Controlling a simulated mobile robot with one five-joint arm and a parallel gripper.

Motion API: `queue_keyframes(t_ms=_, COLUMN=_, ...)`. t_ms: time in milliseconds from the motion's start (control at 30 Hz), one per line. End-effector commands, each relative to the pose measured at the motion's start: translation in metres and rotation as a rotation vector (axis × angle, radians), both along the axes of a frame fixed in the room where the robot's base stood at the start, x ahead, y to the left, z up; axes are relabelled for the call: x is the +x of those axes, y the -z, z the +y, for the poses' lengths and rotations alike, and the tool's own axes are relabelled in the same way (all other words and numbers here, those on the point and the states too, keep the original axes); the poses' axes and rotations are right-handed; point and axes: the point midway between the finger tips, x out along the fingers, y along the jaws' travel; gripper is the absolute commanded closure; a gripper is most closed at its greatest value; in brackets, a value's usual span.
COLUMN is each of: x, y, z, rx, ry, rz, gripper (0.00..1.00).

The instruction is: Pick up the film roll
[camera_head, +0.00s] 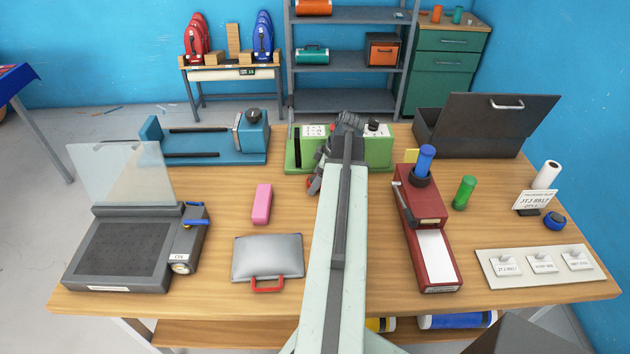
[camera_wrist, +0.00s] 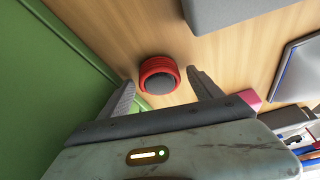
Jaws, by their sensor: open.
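A short red roll with a dark grey end (camera_wrist: 158,76) stands on the wooden table in the wrist view, just ahead of my gripper (camera_wrist: 161,82). The two fingers are apart, one on each side of the roll, and no contact shows. In the head view a bit of the red roll (camera_head: 311,184) shows beside the green machine, mostly hidden by my arm and gripper (camera_head: 320,180). A white upright roll (camera_head: 547,173) and a small blue roll (camera_head: 555,221) are at the table's right. I cannot tell for sure which roll is the film roll.
The green machine (camera_head: 378,150) stands close beside my gripper. A pink block (camera_head: 262,205) and a grey case (camera_head: 268,257) lie to the left. A red device (camera_head: 424,205) and a green cylinder (camera_head: 465,192) stand to the right. Bare wood surrounds the red roll's front.

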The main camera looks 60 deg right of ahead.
Motion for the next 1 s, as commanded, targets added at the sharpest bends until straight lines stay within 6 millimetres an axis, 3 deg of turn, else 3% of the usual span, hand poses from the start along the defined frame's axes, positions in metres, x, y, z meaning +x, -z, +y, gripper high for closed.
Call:
queue_keyframes(t_ms=533, x=-0.037, y=-0.105, z=-0.016, rx=0.001, ry=0.002, rz=0.000, gripper=0.26)
queue_keyframes(t_ms=667, x=-0.042, y=-0.113, z=-0.017, rx=0.000, ry=0.000, rz=0.000, gripper=0.26)
queue_keyframes(t_ms=1000, x=-0.040, y=-0.110, z=-0.016, rx=0.002, ry=0.000, rz=0.002, gripper=0.26)
